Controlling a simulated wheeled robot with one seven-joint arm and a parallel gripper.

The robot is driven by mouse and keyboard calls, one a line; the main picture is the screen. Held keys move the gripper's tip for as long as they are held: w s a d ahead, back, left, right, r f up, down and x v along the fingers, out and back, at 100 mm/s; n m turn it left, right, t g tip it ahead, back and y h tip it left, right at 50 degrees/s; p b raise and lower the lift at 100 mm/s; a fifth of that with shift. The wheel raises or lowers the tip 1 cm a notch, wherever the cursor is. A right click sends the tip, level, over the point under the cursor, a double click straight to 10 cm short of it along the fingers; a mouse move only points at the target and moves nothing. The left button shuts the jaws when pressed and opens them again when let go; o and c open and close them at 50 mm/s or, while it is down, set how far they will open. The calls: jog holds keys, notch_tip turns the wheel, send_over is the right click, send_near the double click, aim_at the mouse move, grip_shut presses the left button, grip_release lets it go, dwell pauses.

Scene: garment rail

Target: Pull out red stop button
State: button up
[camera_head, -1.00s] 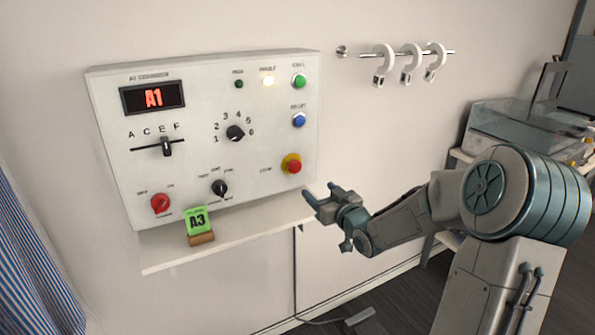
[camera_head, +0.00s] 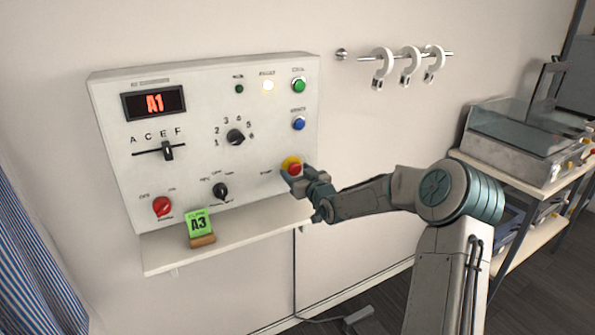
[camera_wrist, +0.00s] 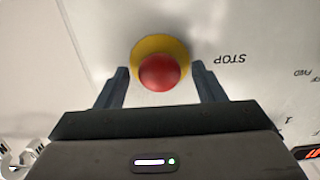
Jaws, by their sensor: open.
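The red stop button (camera_head: 294,168) sits on a yellow collar at the lower right of the white control panel (camera_head: 110,150). In the wrist view the red button (camera_wrist: 160,72) lies between the two dark fingers of my gripper (camera_wrist: 160,85), in front of its yellow collar (camera_wrist: 160,45). My gripper (camera_head: 292,177) is open, with a finger on either side of the button. A gap shows between each finger and the red cap in the wrist view. The word STOP appears upside down beside it there.
A shelf (camera_head: 165,262) below the panel carries a green A3 card (camera_head: 198,225). Other panel controls include a blue button (camera_head: 299,123), a green button (camera_head: 299,86) and a red knob (camera_head: 162,207). A rail with white hooks (camera_head: 382,62) is at upper right.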

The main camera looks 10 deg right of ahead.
jog(key=shift+w, duration=0.15)
jog(key=shift+c, duration=0.3)
grip_shut()
jog(key=shift+s+f+b, duration=0.15)
jog(key=shift+s+b, duration=0.1)
jog(key=shift+b, duration=0.15)
jog(key=shift+s+d+b, duration=0.25)
jog(key=shift+s+b, duration=0.25)
jog(key=shift+s, duration=0.05)
jog(key=shift+c, duration=1.1)
grip_release()
jog(key=shift+o, duration=1.4)
jog(key=shift+s+d, duration=0.1)
jog(key=shift+s, duration=0.1)
jog(key=shift+w, duration=0.1)
